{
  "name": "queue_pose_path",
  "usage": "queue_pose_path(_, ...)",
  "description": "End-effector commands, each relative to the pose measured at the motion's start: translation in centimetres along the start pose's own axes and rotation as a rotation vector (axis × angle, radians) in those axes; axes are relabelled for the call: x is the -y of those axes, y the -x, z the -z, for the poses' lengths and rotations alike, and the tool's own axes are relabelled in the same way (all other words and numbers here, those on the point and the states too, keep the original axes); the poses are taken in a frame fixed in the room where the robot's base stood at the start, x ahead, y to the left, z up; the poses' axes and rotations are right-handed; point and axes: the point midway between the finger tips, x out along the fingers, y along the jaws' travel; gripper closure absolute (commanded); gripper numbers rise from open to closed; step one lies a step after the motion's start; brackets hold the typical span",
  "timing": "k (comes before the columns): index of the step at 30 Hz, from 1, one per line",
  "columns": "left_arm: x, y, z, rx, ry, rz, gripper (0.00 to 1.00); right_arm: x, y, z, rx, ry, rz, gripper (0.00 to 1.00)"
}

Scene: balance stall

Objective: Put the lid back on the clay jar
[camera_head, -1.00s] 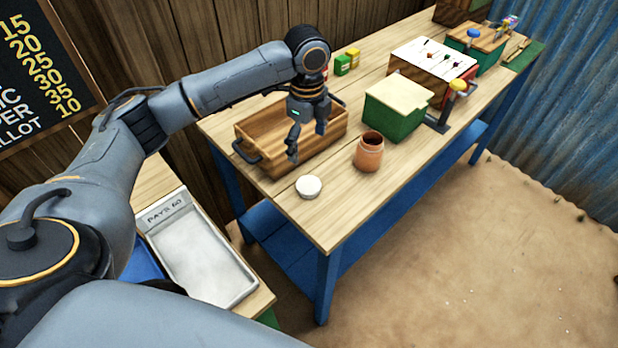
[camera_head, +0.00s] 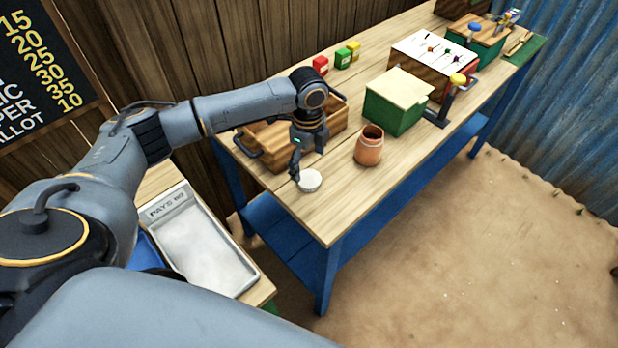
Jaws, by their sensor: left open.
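The clay jar (camera_head: 369,147) is orange-brown and stands upright and uncovered on the wooden table. A round white lid (camera_head: 310,181) lies flat near the table's front left edge, to the left of the jar and apart from it. My left gripper (camera_head: 306,173) is open and points down just above and behind the lid, with a finger close to the lid's left edge. I cannot tell whether it touches the lid. My right gripper is not in view.
A wooden crate (camera_head: 262,152) with dark handles stands behind my left gripper. A green box with a pale top (camera_head: 396,108) stands behind the jar. Small red and green boxes (camera_head: 342,58) stand at the back. A metal tray (camera_head: 205,240) lies at the lower left.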

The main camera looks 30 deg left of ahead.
Motion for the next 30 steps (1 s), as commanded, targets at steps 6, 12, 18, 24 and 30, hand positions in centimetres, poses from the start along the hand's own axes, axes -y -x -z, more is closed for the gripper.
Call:
queue_pose_path(6,-0.1,-1.4,0.3,0.000,-0.001,-0.003,0.13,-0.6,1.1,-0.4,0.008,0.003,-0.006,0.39)
queue_pose_path(12,-0.1,-4.4,0.5,-0.001,0.001,-0.001,0.13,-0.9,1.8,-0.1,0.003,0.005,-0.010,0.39)
queue_pose_path(18,-0.1,-5.2,0.5,0.001,-0.001,0.000,0.13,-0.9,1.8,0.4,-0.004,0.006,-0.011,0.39)
queue_pose_path(24,-0.1,-5.2,0.5,0.000,-0.001,0.000,0.13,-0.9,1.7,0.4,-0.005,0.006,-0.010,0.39)
queue_pose_path(30,-0.1,-5.2,0.4,0.000,0.000,0.000,0.46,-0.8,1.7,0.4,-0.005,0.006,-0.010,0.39)
